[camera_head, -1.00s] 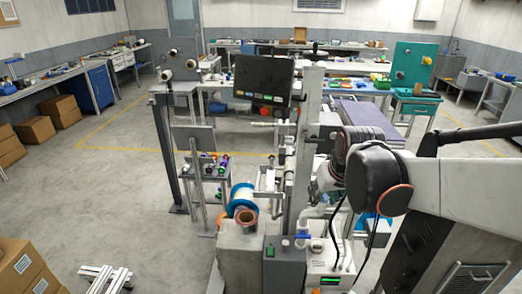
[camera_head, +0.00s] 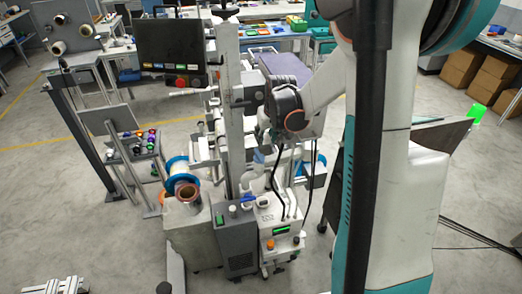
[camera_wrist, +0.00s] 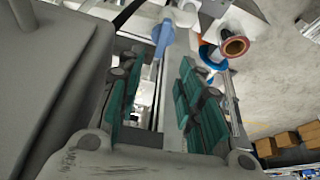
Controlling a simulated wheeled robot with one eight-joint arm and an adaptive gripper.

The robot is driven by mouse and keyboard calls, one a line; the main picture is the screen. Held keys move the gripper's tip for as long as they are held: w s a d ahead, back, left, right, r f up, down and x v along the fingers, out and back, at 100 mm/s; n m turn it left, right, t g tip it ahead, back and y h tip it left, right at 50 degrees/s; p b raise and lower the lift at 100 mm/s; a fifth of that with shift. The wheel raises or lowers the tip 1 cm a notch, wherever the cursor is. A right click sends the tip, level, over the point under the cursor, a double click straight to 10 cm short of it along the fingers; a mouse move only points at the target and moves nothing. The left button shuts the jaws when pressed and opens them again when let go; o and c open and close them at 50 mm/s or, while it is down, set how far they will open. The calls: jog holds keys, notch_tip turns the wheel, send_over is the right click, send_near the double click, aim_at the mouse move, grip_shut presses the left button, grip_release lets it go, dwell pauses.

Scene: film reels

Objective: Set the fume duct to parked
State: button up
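The fume duct seems to be the pale elbowed pipe (camera_head: 257,166) rising behind the white box unit in the head view. A pale blue tube (camera_wrist: 163,38), likely part of it, shows just past my fingertips in the wrist view. My gripper (camera_wrist: 160,62) is open, with teal pads on both sides of an empty gap. The tube lines up with this gap, but I cannot tell whether it touches a finger. In the head view my wrist hides most of the gripper and the duct's upper end. No parked mark is readable.
The white box unit (camera_head: 280,232) has a green display and an orange knob. A grey box (camera_head: 234,240) stands beside it. A blue-rimmed reel (camera_head: 178,170) and a copper-coloured roll (camera_head: 188,192) sit left. A dark monitor (camera_head: 170,47) hangs above.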

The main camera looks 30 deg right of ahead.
aim_at(260, 155)
jog(key=b+x, duration=0.2)
jog(key=x, duration=1.1)
jog(key=shift+a+f, duration=0.15)
jog(key=shift+a, duration=0.05)
jog(key=shift+s, duration=0.1)
grip_shut()
